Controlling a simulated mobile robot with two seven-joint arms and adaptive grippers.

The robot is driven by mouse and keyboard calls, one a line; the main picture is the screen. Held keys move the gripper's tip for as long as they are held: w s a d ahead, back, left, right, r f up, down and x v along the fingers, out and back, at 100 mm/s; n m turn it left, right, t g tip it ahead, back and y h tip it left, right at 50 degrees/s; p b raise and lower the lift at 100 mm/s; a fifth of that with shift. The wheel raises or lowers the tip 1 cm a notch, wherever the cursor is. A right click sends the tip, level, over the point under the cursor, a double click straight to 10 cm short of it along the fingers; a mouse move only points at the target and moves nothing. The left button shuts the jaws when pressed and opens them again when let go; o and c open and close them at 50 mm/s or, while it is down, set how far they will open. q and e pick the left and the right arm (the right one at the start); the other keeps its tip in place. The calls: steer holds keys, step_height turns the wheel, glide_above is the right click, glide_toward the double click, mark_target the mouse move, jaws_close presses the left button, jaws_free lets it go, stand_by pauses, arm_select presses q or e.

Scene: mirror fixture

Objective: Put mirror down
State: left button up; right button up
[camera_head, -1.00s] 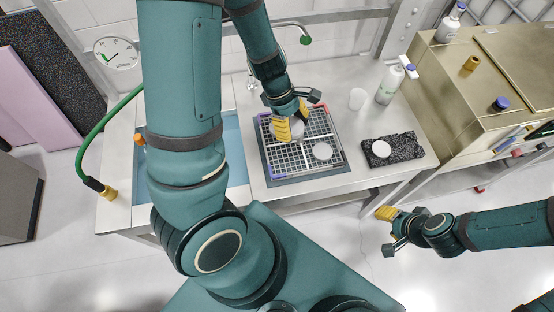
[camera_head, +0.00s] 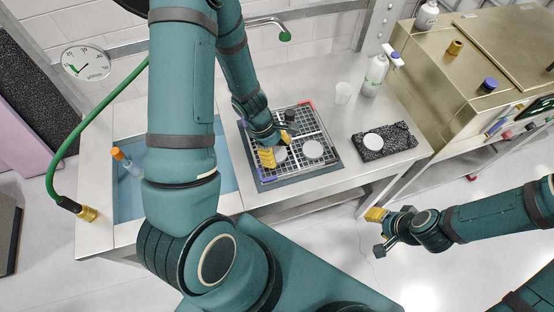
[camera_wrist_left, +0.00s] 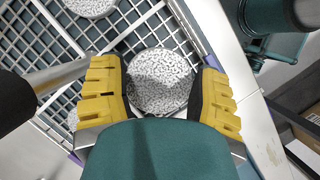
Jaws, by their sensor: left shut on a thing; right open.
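A round mirror disc (camera_wrist_left: 160,82) with a speckled reflection sits between the yellow fingers of my left gripper (camera_wrist_left: 158,95) in the left wrist view. In the head view my left gripper (camera_head: 276,150) is shut on this disc (camera_head: 280,154) over the front-left part of the white grid rack (camera_head: 298,128). I cannot tell whether the disc touches the grid. A second round disc (camera_head: 312,149) lies on the rack to its right and shows at the top of the wrist view (camera_wrist_left: 90,5). My right gripper (camera_head: 378,232) is open and empty, above the floor.
A black speckled block (camera_head: 400,144) with a white disc (camera_head: 373,142) lies right of the rack. A cup (camera_head: 343,92) and a spray bottle (camera_head: 376,75) stand behind. A blue basin (camera_head: 130,200) with an orange-capped bottle (camera_head: 128,162) is left. A brass-coloured cabinet (camera_head: 450,75) is right.

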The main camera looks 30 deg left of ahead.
mark_target(277, 159)
arm_select(q)
steer(key=shift+f+b, duration=0.7)
steer(key=shift+f, duration=1.3)
steer(key=shift+r, duration=0.1)
steer(key=o, duration=0.9)
